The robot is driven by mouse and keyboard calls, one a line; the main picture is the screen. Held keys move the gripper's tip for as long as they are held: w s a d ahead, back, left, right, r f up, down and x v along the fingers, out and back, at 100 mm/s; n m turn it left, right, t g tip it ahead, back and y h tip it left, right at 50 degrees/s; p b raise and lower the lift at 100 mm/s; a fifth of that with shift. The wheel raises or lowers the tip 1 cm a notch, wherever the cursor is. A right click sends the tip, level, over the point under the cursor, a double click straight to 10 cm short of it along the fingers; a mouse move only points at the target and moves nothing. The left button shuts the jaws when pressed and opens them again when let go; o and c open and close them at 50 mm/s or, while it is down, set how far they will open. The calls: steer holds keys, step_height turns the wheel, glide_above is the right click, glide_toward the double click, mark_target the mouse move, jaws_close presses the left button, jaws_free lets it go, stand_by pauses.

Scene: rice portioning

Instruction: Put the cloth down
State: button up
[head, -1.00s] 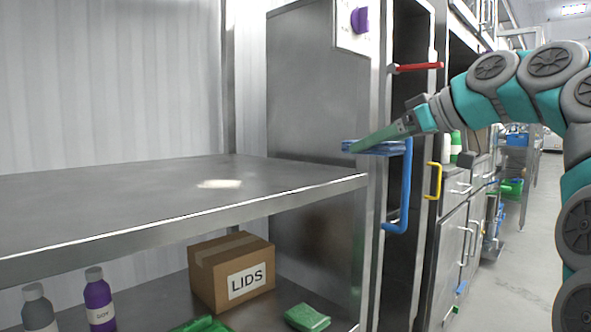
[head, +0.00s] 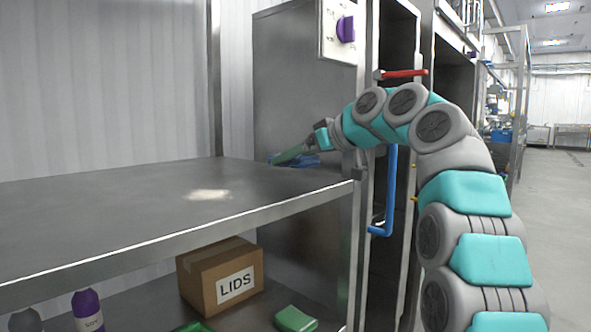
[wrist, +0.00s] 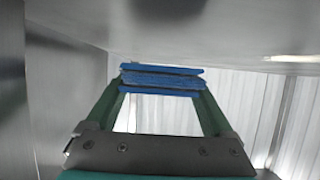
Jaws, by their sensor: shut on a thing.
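The blue cloth (head: 306,160) is in my gripper (head: 284,158), over the far right end of the steel table (head: 120,205) in the head view. In the wrist view the folded blue cloth (wrist: 162,78) lies between the tips of the green fingers of my gripper (wrist: 160,82), which are shut on it. The cloth is close to the tabletop; I cannot tell whether it touches it. Part of the cloth is hidden behind the fingers.
A steel cabinet (head: 290,90) stands right behind the table end. A blue handle (head: 388,195) and a red handle (head: 403,73) stick out at right.

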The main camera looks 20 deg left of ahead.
mark_target(295, 180)
steer(key=shift+f+b, duration=0.5)
steer(key=shift+f, duration=0.85)
steer(key=shift+f, duration=0.1)
steer(key=shift+f, duration=0.15)
steer(key=o, duration=1.2)
steer(key=shift+r, duration=0.2)
steer(key=shift+s+d, duration=0.1)
steer(key=shift+d, duration=0.1)
steer(key=v, duration=1.1)
steer(key=shift+s+d+r+b, duration=0.15)
steer(key=shift+d+r+b, duration=0.05)
steer(key=shift+d+b, duration=0.1)
